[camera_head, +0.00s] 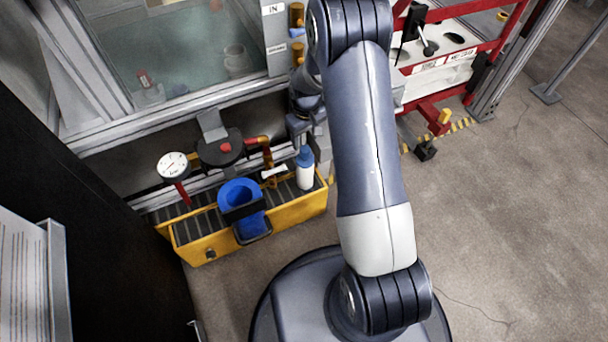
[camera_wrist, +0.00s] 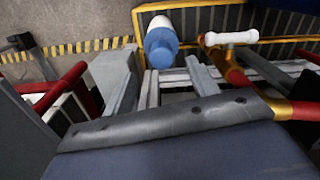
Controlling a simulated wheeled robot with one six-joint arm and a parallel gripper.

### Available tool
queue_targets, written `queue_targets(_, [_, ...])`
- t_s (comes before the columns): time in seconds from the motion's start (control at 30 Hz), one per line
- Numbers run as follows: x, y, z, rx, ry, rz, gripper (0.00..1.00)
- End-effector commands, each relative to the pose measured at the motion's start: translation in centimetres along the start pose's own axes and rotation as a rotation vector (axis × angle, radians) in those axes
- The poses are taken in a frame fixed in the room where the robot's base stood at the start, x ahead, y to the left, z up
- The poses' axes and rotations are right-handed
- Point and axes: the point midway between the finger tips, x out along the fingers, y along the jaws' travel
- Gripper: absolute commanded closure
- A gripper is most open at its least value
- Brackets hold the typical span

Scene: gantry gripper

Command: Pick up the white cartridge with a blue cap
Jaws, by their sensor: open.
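The white cartridge with a blue cap (camera_head: 305,176) stands upright at the right end of a yellow tray (camera_head: 205,250) with a dark ribbed top. In the wrist view the same cartridge (camera_wrist: 159,29) is at the top, its blue cap pointing toward my gripper. My gripper (camera_wrist: 165,80) is open and empty, with its grey fingers just short of the cap. I see no contact with the cartridge. In the head view my arm hides most of my gripper, which is just behind and above the cartridge.
A white bar-shaped piece (camera_head: 274,171) lies beside the cartridge, close to an orange-and-red pipe (camera_head: 258,141). A blue ring-shaped part (camera_head: 240,190) sits farther left on the tray. A gauge (camera_head: 172,164) stands at the left. A glass-fronted metal frame (camera_head: 185,105) rises behind. Open floor (camera_head: 520,200) lies right.

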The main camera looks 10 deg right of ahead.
Motion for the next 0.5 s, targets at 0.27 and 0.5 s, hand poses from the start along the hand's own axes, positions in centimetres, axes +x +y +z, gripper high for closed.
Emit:
queue_targets(0.27, [2.9,-0.1,0.0,0.0,0.001,0.0,0.44])
queue_targets(0.5, [6.5,-0.3,0.2,0.0,0.0,0.0,0.44])
